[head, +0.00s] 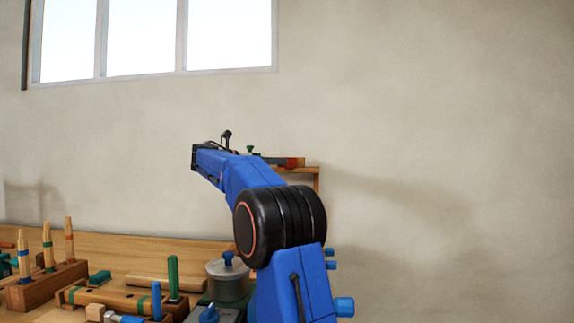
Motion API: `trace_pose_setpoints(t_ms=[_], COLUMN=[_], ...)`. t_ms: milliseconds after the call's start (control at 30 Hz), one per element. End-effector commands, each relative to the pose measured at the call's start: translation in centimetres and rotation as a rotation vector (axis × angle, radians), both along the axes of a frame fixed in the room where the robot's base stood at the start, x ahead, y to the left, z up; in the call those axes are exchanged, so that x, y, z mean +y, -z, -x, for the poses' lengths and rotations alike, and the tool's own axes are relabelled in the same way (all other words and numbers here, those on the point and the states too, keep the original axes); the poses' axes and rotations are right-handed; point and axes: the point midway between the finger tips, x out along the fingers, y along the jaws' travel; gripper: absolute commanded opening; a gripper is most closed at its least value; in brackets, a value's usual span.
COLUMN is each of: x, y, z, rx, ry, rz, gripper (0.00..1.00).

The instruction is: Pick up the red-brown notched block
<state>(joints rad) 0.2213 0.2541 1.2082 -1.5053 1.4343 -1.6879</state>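A small red-brown piece (292,162) lies on a narrow wooden shelf (310,170) against the wall, just behind my blue arm. It is partly hidden, and I cannot tell whether it has a notch. A reddish-brown wooden block (48,290) with upright pegs stands on the bench at lower left; it shows no clear notch. My arm rises from the lower right and bends up and left, ending in a dark part high above the bench. The fingers of my gripper do not show.
The wooden bench (130,248) holds a peg board (120,298), a green peg (173,278), a lidded grey pot (229,285) and a green block (99,278). A small green thing (250,149) is by the shelf. The wall at right is bare.

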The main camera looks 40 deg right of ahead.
Motion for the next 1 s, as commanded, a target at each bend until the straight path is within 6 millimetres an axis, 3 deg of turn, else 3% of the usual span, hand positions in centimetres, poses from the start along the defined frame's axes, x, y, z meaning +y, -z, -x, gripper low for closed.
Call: trace_pose_setpoints(t_ms=[200, 467, 800, 1000], x=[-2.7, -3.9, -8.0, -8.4], y=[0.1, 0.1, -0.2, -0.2], z=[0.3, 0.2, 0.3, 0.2], rx=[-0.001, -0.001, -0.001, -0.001], ry=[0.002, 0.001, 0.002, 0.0], rz=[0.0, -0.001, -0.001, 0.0], gripper=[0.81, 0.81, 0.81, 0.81])
